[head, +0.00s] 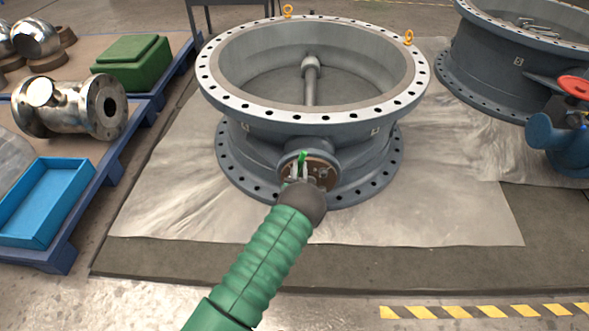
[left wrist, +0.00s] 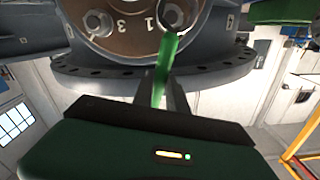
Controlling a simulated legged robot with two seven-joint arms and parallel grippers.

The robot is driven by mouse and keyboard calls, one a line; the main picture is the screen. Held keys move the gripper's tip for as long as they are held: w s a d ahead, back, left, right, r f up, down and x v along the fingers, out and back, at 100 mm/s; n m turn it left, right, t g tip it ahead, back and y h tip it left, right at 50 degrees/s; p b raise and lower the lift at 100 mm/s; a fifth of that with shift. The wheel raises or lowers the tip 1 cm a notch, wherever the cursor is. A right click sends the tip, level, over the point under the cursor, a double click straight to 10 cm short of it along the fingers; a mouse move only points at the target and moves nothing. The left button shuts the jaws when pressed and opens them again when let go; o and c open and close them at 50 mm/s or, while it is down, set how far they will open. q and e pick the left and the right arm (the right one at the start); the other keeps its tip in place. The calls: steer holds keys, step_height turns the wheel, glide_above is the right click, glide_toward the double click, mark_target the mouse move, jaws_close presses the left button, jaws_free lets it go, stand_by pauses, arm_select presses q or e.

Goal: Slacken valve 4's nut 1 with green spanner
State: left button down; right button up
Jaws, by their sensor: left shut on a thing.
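The large grey butterfly valve (head: 312,130) stands in the middle of the head view; I cannot read a valve number on it. Its round brown flange plate (head: 322,172) faces me low on the body, and shows upside down in the left wrist view (left wrist: 130,42). Nut 1 (left wrist: 172,17) sits beside the mark 1, with another nut (left wrist: 98,22) near the mark 3. My left gripper (head: 300,174) is shut on the green spanner (left wrist: 165,62), whose upper end meets the lower edge of nut 1; I cannot tell if it is seated. My right gripper is out of view.
A second valve (head: 505,70) stands at the right, near a blue fitting with a red handwheel (head: 574,87). The sheet around the valve is clear.

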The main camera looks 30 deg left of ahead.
arm_select(q)
steer(key=p+v, duration=0.2)
steer(key=v, duration=0.2)
steer(key=shift+r+p, duration=0.15)
steer(key=shift+p, duration=0.2)
steer(key=shift+s+d, duration=0.25)
steer(key=shift+s, duration=0.2)
